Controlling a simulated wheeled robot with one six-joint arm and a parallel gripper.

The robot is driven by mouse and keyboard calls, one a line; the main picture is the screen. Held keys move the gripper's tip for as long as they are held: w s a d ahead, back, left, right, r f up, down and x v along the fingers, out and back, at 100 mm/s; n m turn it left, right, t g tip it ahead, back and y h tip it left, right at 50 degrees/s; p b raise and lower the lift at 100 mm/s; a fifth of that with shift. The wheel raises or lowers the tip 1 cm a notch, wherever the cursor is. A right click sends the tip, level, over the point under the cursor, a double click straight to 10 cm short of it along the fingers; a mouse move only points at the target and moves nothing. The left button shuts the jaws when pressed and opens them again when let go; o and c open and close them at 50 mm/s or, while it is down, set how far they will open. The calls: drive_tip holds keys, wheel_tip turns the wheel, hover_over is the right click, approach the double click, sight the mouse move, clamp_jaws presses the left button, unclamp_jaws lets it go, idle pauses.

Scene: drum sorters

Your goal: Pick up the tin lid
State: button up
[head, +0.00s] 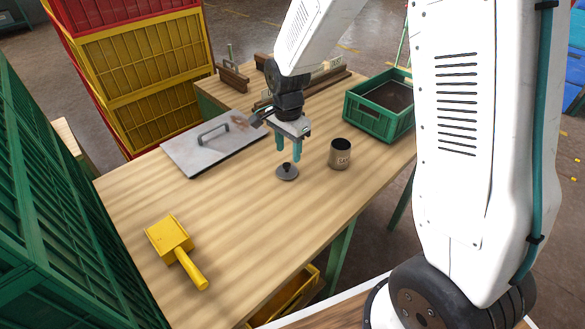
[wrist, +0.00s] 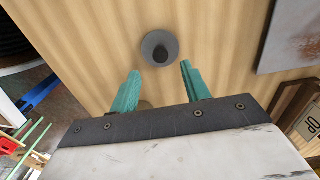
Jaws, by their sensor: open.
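The tin lid (head: 287,172) is a small dark grey disc with a black knob, lying flat on the wooden table. In the wrist view the lid (wrist: 159,48) lies just beyond my fingertips, roughly centred between them. My gripper (head: 288,157) is open and empty, pointing down above the lid; its teal fingers (wrist: 157,82) stand apart on either side. I cannot tell the exact height between fingertips and knob. A tin (head: 340,154) with a dark open top and a label stands upright to the right of the lid.
A metal plate with a handle (head: 213,145) lies behind left. A yellow scoop-like tool (head: 172,240) lies at the front left. A green crate (head: 372,117) stands at the back right. Wooden table (head: 235,215) is clear in front of the lid.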

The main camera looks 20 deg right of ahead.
sight(286, 164)
drive_tip(key=f, duration=0.4)
drive_tip(key=shift+w+a+f, duration=0.15)
drive_tip(key=shift+a+f, duration=0.1)
drive_tip(key=shift+f, duration=0.1)
clamp_jaws()
